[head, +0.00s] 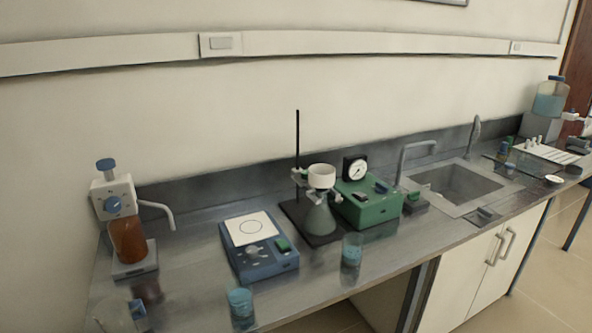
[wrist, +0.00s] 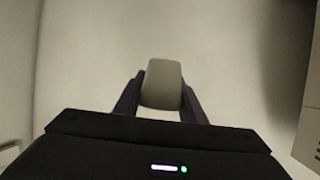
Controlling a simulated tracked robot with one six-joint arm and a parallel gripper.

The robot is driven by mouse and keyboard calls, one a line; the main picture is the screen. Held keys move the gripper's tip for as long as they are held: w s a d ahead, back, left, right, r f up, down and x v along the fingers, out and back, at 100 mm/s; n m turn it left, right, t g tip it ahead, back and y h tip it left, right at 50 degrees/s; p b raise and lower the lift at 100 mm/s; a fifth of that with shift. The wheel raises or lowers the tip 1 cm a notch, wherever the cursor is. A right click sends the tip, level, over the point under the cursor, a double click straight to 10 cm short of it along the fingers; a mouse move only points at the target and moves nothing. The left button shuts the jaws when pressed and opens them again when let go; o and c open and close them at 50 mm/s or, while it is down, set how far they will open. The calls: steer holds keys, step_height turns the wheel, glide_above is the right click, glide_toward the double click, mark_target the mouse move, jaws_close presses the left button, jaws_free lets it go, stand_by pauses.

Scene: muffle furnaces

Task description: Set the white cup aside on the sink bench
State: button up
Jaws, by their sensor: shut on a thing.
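My gripper (wrist: 160,88) is in the wrist view, its two dark fingers closed on the sides of a pale, rounded thing, which looks to be the white cup (wrist: 162,84). My gripper and the held cup do not show in the head view.
On the bench stand an amber bottle dispenser (head: 127,238), a blue stirrer (head: 259,262), a flask with white funnel (head: 321,176), a green pump box (head: 368,206) and two beakers (head: 351,250) (head: 240,303). Bare bench lies between the dispenser and stirrer.

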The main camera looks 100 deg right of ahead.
steer(key=s+d+m+g+h, duration=0.1)
steer(key=s+d+m+h, duration=0.15)
steer(key=d, duration=0.85)
steer(key=s+d+m+h, duration=0.2)
steer(key=d+m+h, duration=0.1)
steer(key=d, duration=0.7)
steer(key=s+d+r+m+g+h, duration=0.1)
steer(key=s+d+m+g+h, duration=0.2)
steer(key=s+d, duration=0.5)
steer(key=s+d+r+m+g+h, duration=0.1)
steer(key=s+d+m+g+h, duration=0.2)
steer(key=d, duration=0.8)
steer(key=s+d+m+g+h, duration=0.1)
steer(key=s+d+m+g, duration=0.2)
steer(key=s+d, duration=0.5)
steer(key=s+d+m+g+h, duration=0.1)
steer(key=s+d+m+g, duration=0.3)
steer(key=s, duration=0.9)
steer(key=s+a+f+m+g+y, duration=0.1)
steer(key=s+m+g, duration=0.4)
steer(key=s, duration=1.1)
steer(key=shift+a+f+g+y, duration=0.2)
steer(key=shift+a+g+y, duration=0.25)
steer(key=shift+g+y, duration=0.35)
steer(key=shift+m, duration=0.25)
glide_above(187, 312)
steer(key=shift+f, duration=2.95)
